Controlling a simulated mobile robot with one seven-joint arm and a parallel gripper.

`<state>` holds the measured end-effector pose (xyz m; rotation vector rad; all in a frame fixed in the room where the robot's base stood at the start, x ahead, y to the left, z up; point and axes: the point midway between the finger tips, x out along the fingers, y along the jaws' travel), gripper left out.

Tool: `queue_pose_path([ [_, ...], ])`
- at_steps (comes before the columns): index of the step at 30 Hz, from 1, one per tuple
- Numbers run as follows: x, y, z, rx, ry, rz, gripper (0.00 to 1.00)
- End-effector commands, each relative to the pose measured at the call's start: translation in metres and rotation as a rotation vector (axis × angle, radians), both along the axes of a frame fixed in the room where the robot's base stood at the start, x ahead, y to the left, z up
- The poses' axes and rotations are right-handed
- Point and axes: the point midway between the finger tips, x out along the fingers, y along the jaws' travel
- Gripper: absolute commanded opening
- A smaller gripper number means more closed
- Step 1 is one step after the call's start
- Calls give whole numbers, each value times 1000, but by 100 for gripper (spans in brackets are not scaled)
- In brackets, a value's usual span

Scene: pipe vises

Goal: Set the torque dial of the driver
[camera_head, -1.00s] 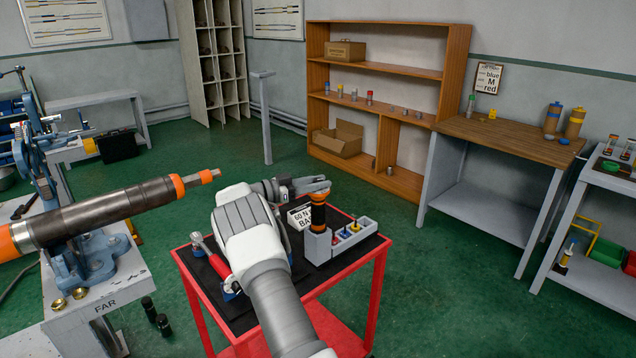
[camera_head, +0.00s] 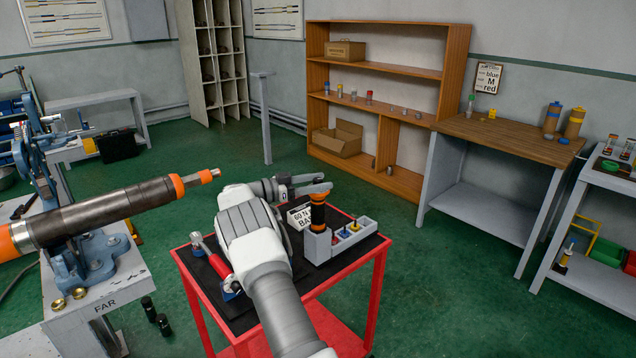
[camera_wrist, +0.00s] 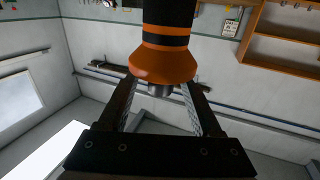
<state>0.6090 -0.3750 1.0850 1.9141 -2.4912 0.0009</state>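The driver (camera_head: 318,213), black with orange bands, stands upright in a grey holder (camera_head: 317,245) on the red cart. In the wrist view its black and orange body (camera_wrist: 165,50) comes in from the top and ends in a flared orange collar with a small grey end piece (camera_wrist: 161,91). My gripper (camera_head: 325,182) is at the driver's top end. In the wrist view my gripper (camera_wrist: 160,92) has one finger on each side of the grey end piece, with a gap on both sides. Dial markings are not visible. A white card (camera_head: 299,216) beside the driver starts with "60 N".
A grey bit tray (camera_head: 352,234) with coloured pieces adjoins the holder. A red-handled tool (camera_head: 215,259) lies on the cart (camera_head: 377,285). A long black and orange cylinder (camera_head: 115,205) juts in from the left. A workbench (camera_head: 510,137) and wooden shelf (camera_head: 456,75) stand behind.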

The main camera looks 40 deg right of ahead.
Motion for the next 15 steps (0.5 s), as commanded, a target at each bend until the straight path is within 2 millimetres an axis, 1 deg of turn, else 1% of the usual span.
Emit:
queue_pose_path([
  [5,1,1,0,1,0,1,66],
  [8,2,8,0,0,0,2,66],
  [11,7,21,-1,1,-1,3,66],
  [15,15,52,-1,1,-1,4,66],
])
